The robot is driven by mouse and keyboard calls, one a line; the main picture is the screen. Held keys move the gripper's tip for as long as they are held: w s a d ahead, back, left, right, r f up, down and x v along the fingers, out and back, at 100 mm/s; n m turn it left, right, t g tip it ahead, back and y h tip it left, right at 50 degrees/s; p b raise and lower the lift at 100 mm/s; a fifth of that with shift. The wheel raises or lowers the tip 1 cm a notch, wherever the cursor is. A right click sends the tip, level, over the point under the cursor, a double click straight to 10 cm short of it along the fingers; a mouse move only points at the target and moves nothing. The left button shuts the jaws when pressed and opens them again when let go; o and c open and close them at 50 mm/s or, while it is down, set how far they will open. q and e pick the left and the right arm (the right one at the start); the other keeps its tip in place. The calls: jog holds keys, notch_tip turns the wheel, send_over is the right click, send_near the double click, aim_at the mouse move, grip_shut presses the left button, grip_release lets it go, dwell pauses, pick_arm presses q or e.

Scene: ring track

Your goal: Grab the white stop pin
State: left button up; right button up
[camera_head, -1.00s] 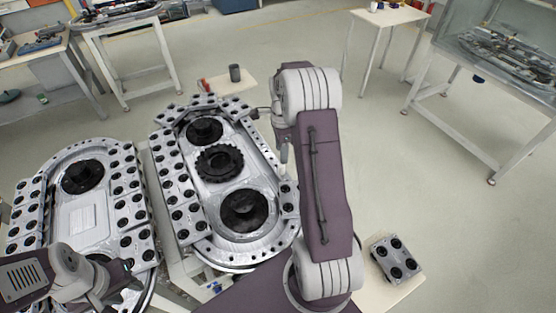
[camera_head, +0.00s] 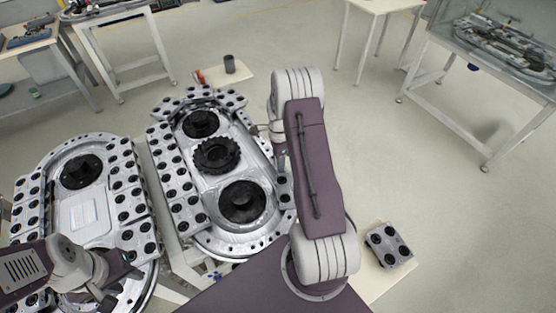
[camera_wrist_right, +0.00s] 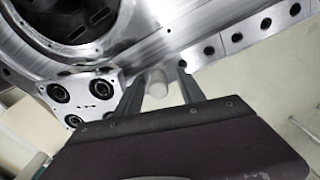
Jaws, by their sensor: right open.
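The white stop pin (camera_wrist_right: 157,84) is a short pale cylinder in the right wrist view. It lies between the two fingers of my right gripper (camera_wrist_right: 160,76), which is open around it. Clear gaps show on both sides of the pin. The pin is beside the metal edge of the ring track (camera_wrist_right: 180,38). In the head view my right arm hides the pin and most of the right gripper. My left gripper (camera_head: 108,296) hangs over the left track at the lower left, and its finger opening is unclear.
The middle track (camera_head: 245,245) carries black wheels and blocks with black rollers. A similar track (camera_head: 85,215) stands to its left. A loose roller block (camera_head: 389,245) lies on a pale surface at right. A dark cup (camera_head: 229,64) stands behind. Floor at right is open.

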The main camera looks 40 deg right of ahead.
jog(key=shift+s+r, duration=0.1)
jog(key=shift+s, duration=0.05)
grip_shut()
jog(key=shift+r, duration=0.45)
notch_tip(320, 180, up, 3)
jog(key=shift+f+b, duration=0.1)
jog(key=shift+b, duration=0.5)
jog(key=s+d+r+b, duration=0.2)
jog(key=s+d+r, duration=0.3)
jog(key=s, duration=0.5)
notch_tip(320, 180, up, 2)
jog(key=shift+d+r, duration=0.15)
jog(key=shift+d, duration=0.2)
